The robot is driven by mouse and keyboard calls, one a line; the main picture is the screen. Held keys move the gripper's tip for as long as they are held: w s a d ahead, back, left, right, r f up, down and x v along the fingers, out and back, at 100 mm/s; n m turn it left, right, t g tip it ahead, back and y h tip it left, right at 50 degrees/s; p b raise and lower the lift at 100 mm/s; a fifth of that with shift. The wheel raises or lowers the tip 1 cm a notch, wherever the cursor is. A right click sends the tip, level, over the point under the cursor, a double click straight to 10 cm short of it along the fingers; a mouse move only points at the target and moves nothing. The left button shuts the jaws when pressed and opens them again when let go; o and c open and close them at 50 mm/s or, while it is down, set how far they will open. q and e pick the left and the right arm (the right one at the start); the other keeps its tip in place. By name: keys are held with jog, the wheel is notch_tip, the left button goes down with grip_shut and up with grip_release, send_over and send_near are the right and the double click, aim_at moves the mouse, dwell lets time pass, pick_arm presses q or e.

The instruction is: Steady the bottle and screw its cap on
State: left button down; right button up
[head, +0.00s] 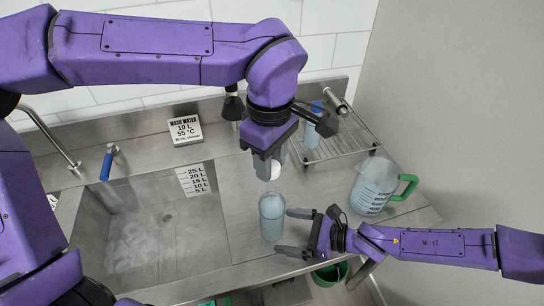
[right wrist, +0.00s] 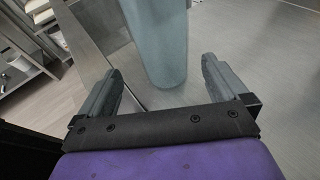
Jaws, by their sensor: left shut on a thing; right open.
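A translucent pale blue bottle (head: 271,218) stands upright on the steel counter, just right of the sink. Its open-looking top faces up under my left gripper (head: 269,165). That gripper points down and is shut on a small white cap (head: 273,172), held above the bottle's mouth with a gap between; the fingers partly hide it. My right gripper (head: 293,232) is open, low at the bottle's right side, its fingers pointing toward it. In the right wrist view the bottle (right wrist: 158,45) stands between the lines of the two fingers, with space on either side.
A sink (head: 150,240) of steaming water lies left of the bottle. A measuring jug (head: 370,190) with a green handle stands right, behind my right arm. A wire rack (head: 345,140) holds another bottle (head: 316,128). A wash-water sign (head: 185,130) stands at the back. A green bin (head: 330,274) sits below the front edge.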

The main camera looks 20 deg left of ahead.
aim_at(273, 161)
pick_arm(q)
jog(key=f+b, duration=0.1)
jog(key=f, duration=0.1)
jog(key=w+f+b, duration=0.1)
jog(key=f, duration=0.1)
jog(key=shift+w+b, duration=0.15)
jog(key=shift+b, duration=0.2)
pick_arm(e)
jog(key=a+f, duration=0.1)
jog(key=w+a+f, duration=0.1)
jog(key=a, duration=0.1)
jog(key=shift+a, duration=0.5)
pick_arm(q)
jog(key=shift+s+r, duration=0.1)
jog(key=shift+s, duration=0.25)
pick_arm(e)
jog(key=shift+s+a+r, duration=0.15)
jog(key=shift+s+r, duration=0.05)
jog(key=shift+s, duration=0.1)
pick_arm(q)
jog(key=shift+w, duration=0.15)
pick_arm(e)
jog(key=shift+w, duration=0.15)
jog(key=c, duration=1.2)
jog(key=o, duration=0.5)
jog(key=shift+c, duration=0.2)
grip_shut()
